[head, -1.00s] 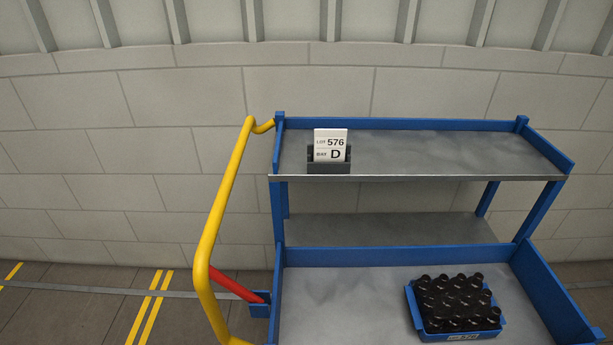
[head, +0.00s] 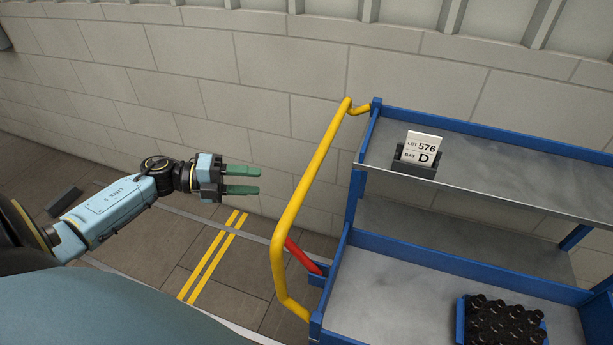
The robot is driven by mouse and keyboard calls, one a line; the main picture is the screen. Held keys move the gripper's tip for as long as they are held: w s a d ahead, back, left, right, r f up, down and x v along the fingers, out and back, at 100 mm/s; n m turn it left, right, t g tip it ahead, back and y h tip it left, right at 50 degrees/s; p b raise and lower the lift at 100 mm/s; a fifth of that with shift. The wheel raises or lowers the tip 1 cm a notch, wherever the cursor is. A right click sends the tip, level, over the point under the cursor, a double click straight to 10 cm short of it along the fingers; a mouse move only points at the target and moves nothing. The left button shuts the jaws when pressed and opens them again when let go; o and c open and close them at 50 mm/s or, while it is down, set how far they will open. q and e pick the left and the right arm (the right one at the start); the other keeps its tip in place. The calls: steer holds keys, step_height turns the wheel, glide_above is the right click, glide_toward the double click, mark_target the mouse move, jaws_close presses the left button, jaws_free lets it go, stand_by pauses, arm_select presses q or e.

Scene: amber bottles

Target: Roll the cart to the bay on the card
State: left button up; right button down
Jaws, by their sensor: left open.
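The blue cart (head: 450,250) with grey shelves stands at the right, its right side cut off by the picture edge. Its yellow handle (head: 304,190) rises on the left side, with a red lever (head: 303,257) low beside it. A white card (head: 423,149) in a dark holder on the top shelf reads "LOT 576, BAY D". A blue crate of dark bottles (head: 503,325) sits on the lower deck, partly cut off. My left gripper (head: 258,181) is open and empty, its green fingers pointing right, left of the handle and apart from it. My right gripper is not in view.
A pale block wall (head: 260,90) runs behind the cart. Double yellow lines (head: 213,256) mark the brown floor left of the cart. A dark flat object (head: 64,201) lies near the wall at the left. The floor between the lines and the handle looks clear.

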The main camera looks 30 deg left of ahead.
mark_target(306, 185)
arm_select(q)
steer(key=shift+m, duration=0.3)
steer(key=x, duration=0.4)
steer(key=p+x, duration=0.1)
steer(key=x, duration=0.8)
steer(key=shift+s+d+r+p, duration=0.15)
steer(key=shift+d+r+p, duration=0.15)
steer(key=shift+d+p, duration=0.1)
steer(key=shift+c, duration=0.5)
jaws_close()
